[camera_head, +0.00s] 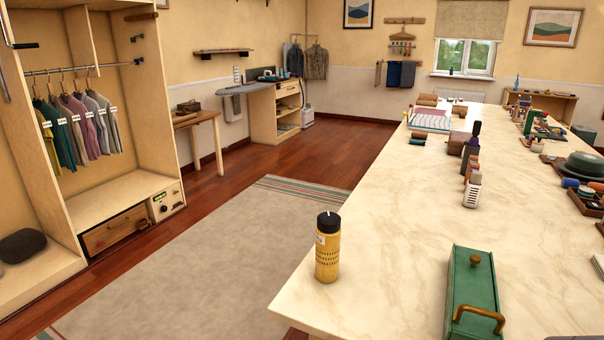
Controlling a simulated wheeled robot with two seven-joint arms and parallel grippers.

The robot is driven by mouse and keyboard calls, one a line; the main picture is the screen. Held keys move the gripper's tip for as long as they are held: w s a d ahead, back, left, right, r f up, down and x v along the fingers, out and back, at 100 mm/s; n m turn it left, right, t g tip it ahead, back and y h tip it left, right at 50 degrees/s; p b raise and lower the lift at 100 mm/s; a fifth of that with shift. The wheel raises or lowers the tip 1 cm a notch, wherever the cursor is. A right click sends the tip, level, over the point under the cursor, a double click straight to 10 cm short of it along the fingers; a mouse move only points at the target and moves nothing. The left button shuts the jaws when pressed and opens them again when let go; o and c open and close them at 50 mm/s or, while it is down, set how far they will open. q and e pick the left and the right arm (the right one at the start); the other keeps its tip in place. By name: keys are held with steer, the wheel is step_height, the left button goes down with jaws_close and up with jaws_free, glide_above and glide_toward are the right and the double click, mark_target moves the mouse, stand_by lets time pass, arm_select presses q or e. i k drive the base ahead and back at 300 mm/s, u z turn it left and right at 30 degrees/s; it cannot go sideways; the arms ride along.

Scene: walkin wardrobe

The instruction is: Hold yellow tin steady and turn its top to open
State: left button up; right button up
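The yellow tin (327,258) is a cylinder standing upright near the left edge of the marble-topped table (400,240). Its dark top (328,222) sits on it, with a small light mark on the upper face. A pale label shows near the tin's upper left side, and rows of dark print run around its body. Neither of my grippers shows in the head view, and nothing touches the tin.
A green box (473,290) with a brass handle stands to the right of the tin. Several small bottles (472,190) stand in a row farther back. The tabletop between is clear. A hat (585,166) and trays lie at the far right.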

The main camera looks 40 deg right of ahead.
mark_target(328, 221)
steer(key=i, duration=0.35)
steer(key=z, duration=0.95)
